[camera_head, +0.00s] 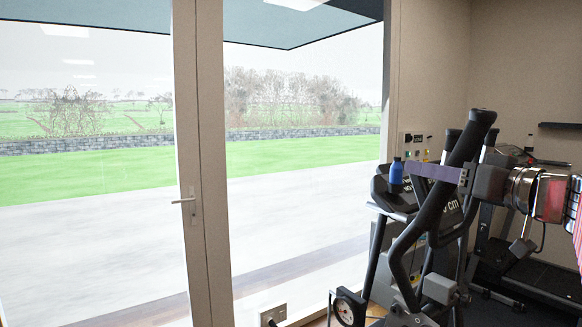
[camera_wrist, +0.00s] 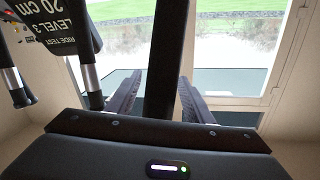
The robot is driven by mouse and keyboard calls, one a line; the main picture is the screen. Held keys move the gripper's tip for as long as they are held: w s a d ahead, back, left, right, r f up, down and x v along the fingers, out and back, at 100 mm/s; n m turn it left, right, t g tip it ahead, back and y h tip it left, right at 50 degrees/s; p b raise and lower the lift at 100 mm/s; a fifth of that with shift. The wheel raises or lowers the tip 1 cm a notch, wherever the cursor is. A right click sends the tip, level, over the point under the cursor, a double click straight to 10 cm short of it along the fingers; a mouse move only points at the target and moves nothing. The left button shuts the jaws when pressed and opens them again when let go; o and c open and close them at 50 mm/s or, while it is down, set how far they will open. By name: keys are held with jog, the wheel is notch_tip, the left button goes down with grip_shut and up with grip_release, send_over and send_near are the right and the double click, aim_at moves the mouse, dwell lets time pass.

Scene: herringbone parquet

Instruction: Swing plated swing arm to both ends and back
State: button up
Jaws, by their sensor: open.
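The black swing arm (camera_head: 428,214) rises at a slant on the exercise machine at the right of the head view. In the wrist view its dark bar (camera_wrist: 164,45) stands upright between my two fingers. My gripper (camera_head: 411,169) reaches in from the right across the bar; its fingers also show in the wrist view (camera_wrist: 160,78), open on both sides of the bar with gaps. A dark lettered panel (camera_wrist: 58,32) reading "20 cm LEVEL 3 RIDE TEST" is at the wrist view's upper left; whether it is fixed to the swing arm I cannot tell.
A blue bottle (camera_head: 396,171) stands on the machine's console, close to my fingertips. A round dial (camera_head: 348,308) sits low by the machine. Another machine (camera_head: 510,250) stands behind at the right. A glass door (camera_head: 200,150) and window fill the left.

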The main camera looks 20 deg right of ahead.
jog(key=shift+w, duration=0.15)
grip_shut()
dwell(0.6)
